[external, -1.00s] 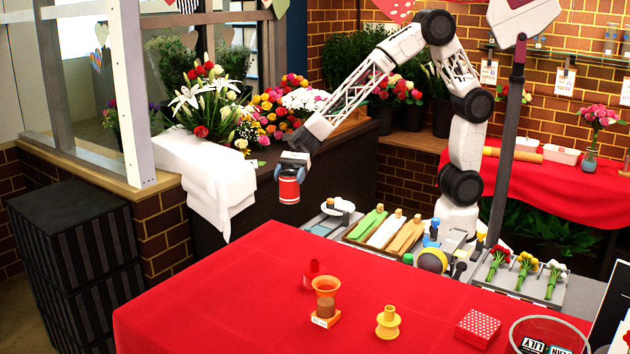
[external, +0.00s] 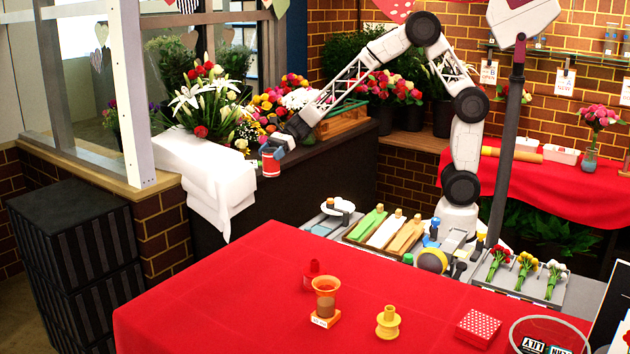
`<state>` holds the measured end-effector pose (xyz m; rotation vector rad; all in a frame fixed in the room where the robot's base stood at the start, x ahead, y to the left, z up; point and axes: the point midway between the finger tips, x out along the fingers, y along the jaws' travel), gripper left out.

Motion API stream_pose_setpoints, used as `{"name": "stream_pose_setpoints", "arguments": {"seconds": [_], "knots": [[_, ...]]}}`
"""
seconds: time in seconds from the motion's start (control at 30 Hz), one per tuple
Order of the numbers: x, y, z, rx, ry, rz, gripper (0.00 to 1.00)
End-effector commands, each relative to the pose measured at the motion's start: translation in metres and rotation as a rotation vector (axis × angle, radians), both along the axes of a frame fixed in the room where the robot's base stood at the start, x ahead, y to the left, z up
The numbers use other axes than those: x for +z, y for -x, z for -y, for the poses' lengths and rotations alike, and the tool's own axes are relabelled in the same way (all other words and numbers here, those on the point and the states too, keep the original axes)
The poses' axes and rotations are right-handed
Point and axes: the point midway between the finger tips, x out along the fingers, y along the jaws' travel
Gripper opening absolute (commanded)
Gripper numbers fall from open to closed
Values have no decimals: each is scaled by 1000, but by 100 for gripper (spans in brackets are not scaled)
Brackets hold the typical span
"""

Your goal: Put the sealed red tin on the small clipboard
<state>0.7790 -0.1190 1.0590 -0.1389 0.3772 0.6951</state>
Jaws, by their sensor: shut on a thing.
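My gripper (external: 271,153) is shut on a red tin (external: 270,166) with a pale band. The tin hangs in the air in front of the dark flower counter, near the right edge of the white cloth in the picture, and looks slightly tilted. The fingers hide part of its upper side. I cannot make out a small clipboard in this view.
A tray of rolls (external: 385,232) lies by my base.

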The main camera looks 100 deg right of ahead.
Motion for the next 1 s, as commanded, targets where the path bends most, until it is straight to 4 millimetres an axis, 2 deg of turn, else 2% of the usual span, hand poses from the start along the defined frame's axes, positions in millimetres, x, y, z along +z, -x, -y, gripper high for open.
{"name": "stream_pose_setpoints", "arguments": {"seconds": [0.03,0.1,0.37,0.7,0.9,1.0], "knots": [[0,1,17,-22,0,1,37],[0,2,36,-49,0,1,37],[-1,11,107,-149,0,2,37],[-2,34,200,-280,1,1,37],[-4,49,245,-344,0,2,37],[-4,56,261,-367,-1,1,37]]}}
